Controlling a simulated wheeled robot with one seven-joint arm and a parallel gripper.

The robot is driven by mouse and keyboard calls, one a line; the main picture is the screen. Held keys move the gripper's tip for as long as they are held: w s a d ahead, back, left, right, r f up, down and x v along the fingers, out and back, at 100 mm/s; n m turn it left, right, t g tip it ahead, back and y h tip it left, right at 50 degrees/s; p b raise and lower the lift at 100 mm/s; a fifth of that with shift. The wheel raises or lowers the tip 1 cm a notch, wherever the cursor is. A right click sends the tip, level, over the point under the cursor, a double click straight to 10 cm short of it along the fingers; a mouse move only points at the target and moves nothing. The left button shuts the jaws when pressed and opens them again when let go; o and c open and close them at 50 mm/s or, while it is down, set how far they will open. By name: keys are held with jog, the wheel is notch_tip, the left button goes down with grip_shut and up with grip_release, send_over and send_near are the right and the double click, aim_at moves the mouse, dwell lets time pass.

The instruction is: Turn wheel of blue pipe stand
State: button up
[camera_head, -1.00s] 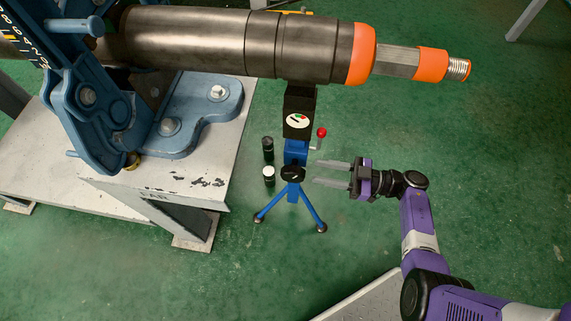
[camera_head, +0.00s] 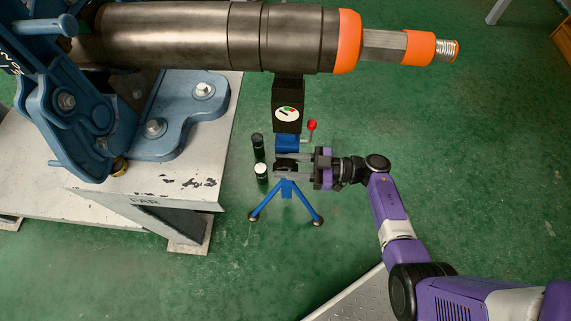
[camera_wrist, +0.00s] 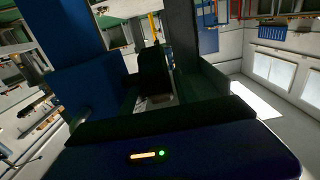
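The blue pipe stand (camera_head: 287,188) stands on the green floor on splayed legs, under the large pipe. Its black wheel (camera_head: 287,166) sits low on the blue post. It also seems to show as a dark shape in the wrist view (camera_wrist: 154,72). My gripper (camera_head: 277,166) reaches in from the right, with its two grey fingers apart on either side of the wheel. The wheel is partly hidden by the fingers. I cannot tell whether either finger touches it. In the wrist view the blue post (camera_wrist: 85,95) is close at left.
The large pipe (camera_head: 195,38) with orange bands lies above. A red-knobbed lever (camera_head: 312,125) and a gauge head (camera_head: 288,113) are just above my gripper. Two dark cylinders (camera_head: 262,174) stand left of the stand, beside the white table (camera_head: 150,200).

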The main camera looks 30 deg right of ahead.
jog(key=shift+c, duration=0.3)
grip_shut()
jog(key=shift+f+b, duration=0.2)
jog(key=shift+b, duration=0.3)
